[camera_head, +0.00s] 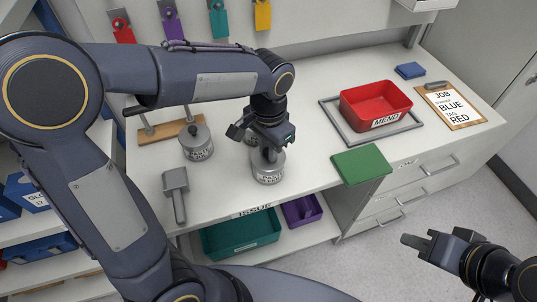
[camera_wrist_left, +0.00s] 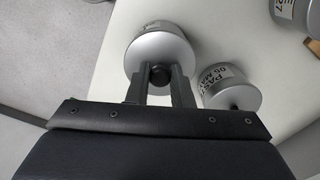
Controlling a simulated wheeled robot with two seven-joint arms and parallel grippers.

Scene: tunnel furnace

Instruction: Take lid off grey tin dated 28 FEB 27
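Several grey tins stand on the bench. One tin (camera_head: 268,174) is under my left gripper (camera_head: 268,143); its label date is too small to read. In the left wrist view this tin (camera_wrist_left: 160,45) stands upright, with its dark lid knob (camera_wrist_left: 160,75) between the fingers of my left gripper (camera_wrist_left: 160,82), which appear closed on it. The lid looks seated. Another tin (camera_wrist_left: 230,92) beside it reads PASTE 05 MA. A third tin (camera_wrist_left: 293,10) is partly cut off, its label ending in 27. A tin (camera_head: 197,144) stands further left. My right gripper (camera_head: 425,248) is away from the bench, holding nothing visible.
A grey mallet-like tool (camera_head: 176,192) lies left of the tin. A red MEND bin (camera_head: 376,103) sits on a grey-framed mat, with a green block (camera_head: 361,165) at the bench edge. A clipboard (camera_head: 452,105) lies at right. Teal (camera_head: 241,236) and purple (camera_head: 302,211) bins sit below.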

